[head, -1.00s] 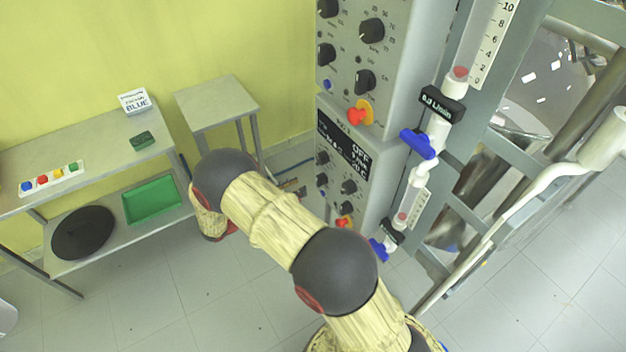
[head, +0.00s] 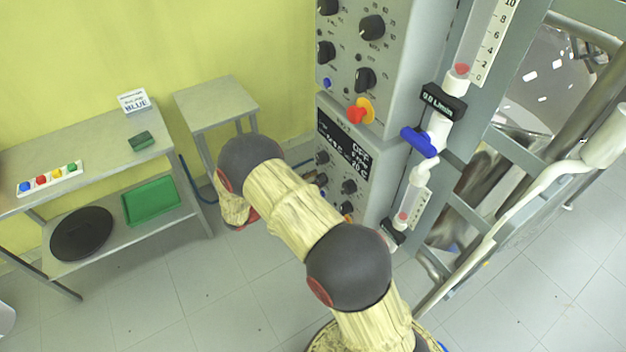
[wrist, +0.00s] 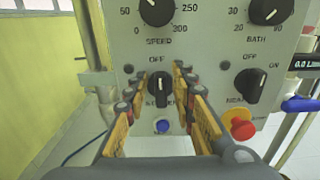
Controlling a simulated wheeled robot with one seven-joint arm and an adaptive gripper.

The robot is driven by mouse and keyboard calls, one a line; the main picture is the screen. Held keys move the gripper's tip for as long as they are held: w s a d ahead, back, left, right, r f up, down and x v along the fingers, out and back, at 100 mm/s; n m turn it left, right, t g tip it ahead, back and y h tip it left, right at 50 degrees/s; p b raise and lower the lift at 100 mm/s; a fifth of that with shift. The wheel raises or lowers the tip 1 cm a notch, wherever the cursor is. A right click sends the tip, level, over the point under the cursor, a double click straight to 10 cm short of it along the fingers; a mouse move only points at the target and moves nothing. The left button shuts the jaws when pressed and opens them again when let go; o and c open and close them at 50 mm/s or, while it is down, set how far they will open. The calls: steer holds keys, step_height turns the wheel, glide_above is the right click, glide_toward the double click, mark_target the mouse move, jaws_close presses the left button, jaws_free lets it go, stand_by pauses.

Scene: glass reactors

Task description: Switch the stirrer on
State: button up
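The stirrer switch is a black rotary knob (wrist: 160,90) in the wrist view, with OFF printed above it and a partly covered label below. Its grip bar stands upright, towards OFF. My gripper (wrist: 158,84) is open, with one finger on each side of the knob. I cannot tell whether the fingers touch it. In the head view the lower control box (head: 370,205) has a dark display (head: 343,145) reading OFF.
A speed knob (wrist: 157,10) and a bath knob (wrist: 270,10) sit above. A heat knob (wrist: 249,86) and a red emergency stop (wrist: 241,124) are to the right, a blue button (wrist: 162,126) below. Blue-handled valve tubing (head: 418,142) stands right of the box.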

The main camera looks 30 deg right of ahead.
jaws_close()
stand_by(0.5)
steer(key=m+b, duration=0.1)
steer(key=m, duration=0.3)
steer(key=s+m+b, duration=0.1)
steer(key=m+b, duration=0.1)
steer(key=m, duration=0.2)
steer(key=f+m+b, duration=0.1)
steer(key=m+b, duration=0.1)
steer(key=m, duration=0.1)
steer(key=shift+s+m, duration=0.35)
steer(key=shift+m, duration=0.05)
steer(key=shift+b, duration=0.3)
steer(key=shift+o, duration=0.7)
jaws_free()
steer(key=shift+o, duration=0.4)
